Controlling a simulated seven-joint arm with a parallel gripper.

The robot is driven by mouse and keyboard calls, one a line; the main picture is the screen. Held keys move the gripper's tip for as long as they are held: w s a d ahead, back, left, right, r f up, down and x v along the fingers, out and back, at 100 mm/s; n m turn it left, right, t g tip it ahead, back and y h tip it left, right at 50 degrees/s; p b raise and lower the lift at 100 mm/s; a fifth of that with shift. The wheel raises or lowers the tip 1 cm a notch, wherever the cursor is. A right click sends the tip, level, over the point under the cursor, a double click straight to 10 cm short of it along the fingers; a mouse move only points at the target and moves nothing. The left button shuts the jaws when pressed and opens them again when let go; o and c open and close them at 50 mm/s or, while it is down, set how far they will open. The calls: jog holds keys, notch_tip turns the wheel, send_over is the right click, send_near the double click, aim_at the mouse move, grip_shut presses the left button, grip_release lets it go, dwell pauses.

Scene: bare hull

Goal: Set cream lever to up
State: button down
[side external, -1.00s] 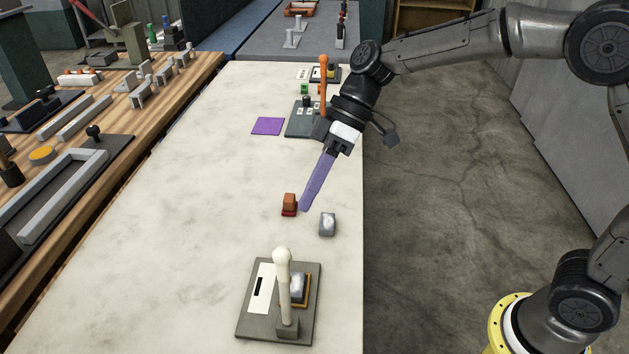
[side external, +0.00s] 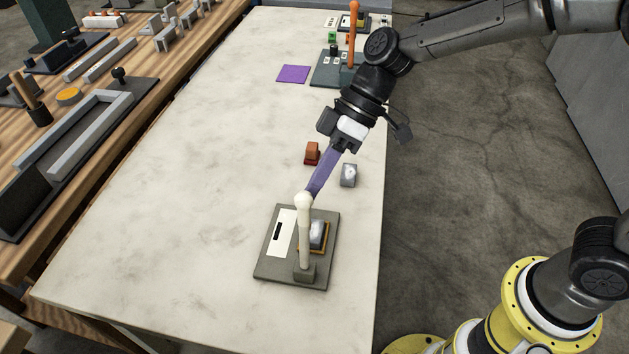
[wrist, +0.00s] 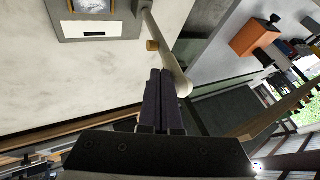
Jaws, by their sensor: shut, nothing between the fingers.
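The cream lever (side external: 304,235) rises from a small block on a grey plate (side external: 268,266), its round knob at the top. In the side view it looks close to upright; its exact tilt is hard to judge. The wrist view shows the lever (wrist: 168,50) and part of the plate (wrist: 105,27). My gripper (side external: 313,194) has long purple fingers, pressed together and empty. Their tips are right by the knob, on its far side in the side view. In the wrist view the gripper (wrist: 160,75) is beside the lever; contact is unclear.
The plate also bears a white slotted label (side external: 281,233) and a framed grey piece (side external: 317,235). Beyond it are a red-orange block (side external: 312,153), a grey block (side external: 348,175), a purple square (side external: 293,74) and an orange lever (side external: 352,35). The table's left side is clear.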

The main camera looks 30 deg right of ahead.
jog(key=shift+s+a+r, duration=0.25)
jog(key=shift+s+a, duration=0.55)
jog(key=d+r+t, duration=0.2)
jog(key=d+r, duration=0.9)
jog(key=r, duration=0.3)
jog(key=s+d+f+m+t+h, duration=0.2)
jog(key=s+d+m, duration=0.3)
jog(key=s+d, duration=0.3)
jog(key=s+d+f+m+t+h, duration=0.2)
jog(key=s+d+f+m+h, duration=0.3)
jog(key=s+d, duration=0.3)
jog(key=shift+s+d+f+h, duration=0.25)
jog(key=shift+d+f+h, duration=0.05)
jog(key=shift+d, duration=0.25)
